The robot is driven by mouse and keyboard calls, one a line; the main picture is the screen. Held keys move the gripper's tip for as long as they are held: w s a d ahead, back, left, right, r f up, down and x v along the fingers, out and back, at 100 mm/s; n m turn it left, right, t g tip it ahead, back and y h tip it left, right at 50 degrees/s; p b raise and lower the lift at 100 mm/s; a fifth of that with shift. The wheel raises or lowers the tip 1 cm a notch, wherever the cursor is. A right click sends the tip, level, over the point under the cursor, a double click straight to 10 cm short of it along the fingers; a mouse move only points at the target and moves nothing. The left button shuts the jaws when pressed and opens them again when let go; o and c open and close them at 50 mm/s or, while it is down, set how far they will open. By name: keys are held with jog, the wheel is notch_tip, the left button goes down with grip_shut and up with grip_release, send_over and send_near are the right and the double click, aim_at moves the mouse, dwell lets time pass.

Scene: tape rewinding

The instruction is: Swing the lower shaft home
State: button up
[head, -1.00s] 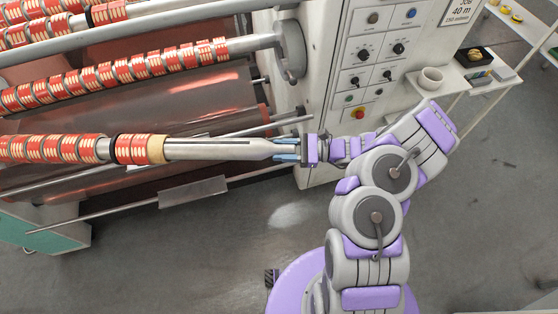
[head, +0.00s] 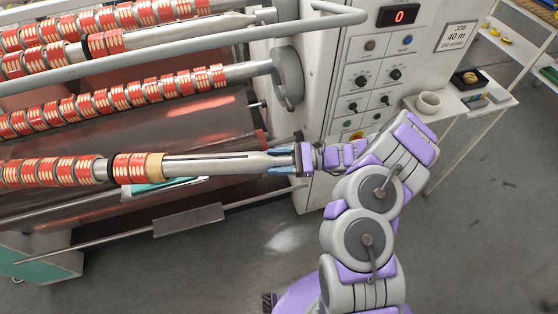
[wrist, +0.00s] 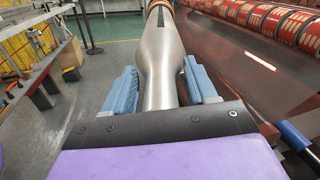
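The lower shaft (head: 215,165) is a bare metal bar with a slot. Several red-and-cream tape rolls (head: 50,171) and a tan ring (head: 154,166) sit on it to the left. Its tapered right end lies between the blue finger pads of my gripper (head: 277,161). The shaft lies in front of the machine, roughly level in the picture. Its far left end is out of view.
A grey bar (head: 180,48) crosses above. A thin rod with a plate (head: 188,220) lies below. Open floor (head: 290,240) is in front.

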jog(key=shift+d+f, duration=0.2)
jog(key=shift+d, duration=0.1)
jog(key=d, duration=1.7)
jog(key=shift+s+p, duration=0.25)
jog(key=shift+p, duration=0.05)
jog(key=shift+r, duration=0.1)
